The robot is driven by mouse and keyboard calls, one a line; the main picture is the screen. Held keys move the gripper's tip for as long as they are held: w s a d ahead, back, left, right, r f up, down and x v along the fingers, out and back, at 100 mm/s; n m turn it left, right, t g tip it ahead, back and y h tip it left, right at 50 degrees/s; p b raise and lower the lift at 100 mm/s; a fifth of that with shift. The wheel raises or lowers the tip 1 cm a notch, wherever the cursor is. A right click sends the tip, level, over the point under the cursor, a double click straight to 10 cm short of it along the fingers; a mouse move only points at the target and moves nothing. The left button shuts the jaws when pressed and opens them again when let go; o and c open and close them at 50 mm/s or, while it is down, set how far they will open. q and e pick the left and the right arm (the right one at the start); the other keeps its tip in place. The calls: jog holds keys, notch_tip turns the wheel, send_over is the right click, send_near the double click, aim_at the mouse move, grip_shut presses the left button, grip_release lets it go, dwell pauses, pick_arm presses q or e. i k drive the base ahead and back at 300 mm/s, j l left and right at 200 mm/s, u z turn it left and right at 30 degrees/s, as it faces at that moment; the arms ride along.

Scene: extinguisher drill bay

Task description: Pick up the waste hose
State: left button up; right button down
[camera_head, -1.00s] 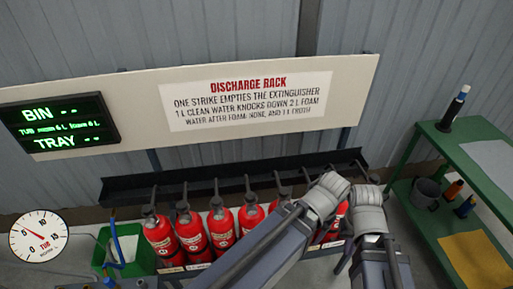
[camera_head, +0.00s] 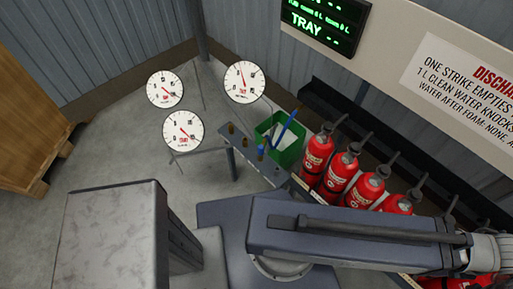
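A thin blue tube (camera_head: 286,126) slants up out of a green bin (camera_head: 292,156); it may be the waste hose, but I cannot be sure. A small blue piece (camera_head: 261,151) stands on the grey bench (camera_head: 250,165) just left of the bin. No other hose is clear to me. Neither gripper shows. One of my arms crosses the lower right and runs toward the right edge, covering part of the floor and the lower rack.
Several red extinguishers (camera_head: 340,172) stand in a row right of the bin. Three round dials (camera_head: 183,131) stand on thin posts behind the bench. A wooden crate (camera_head: 28,125) is at the far left. The floor between crate and dials is clear.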

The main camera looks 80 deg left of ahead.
aim_at(261, 149)
jog(key=k+j+u, duration=0.1)
jog(key=u, duration=2.5)
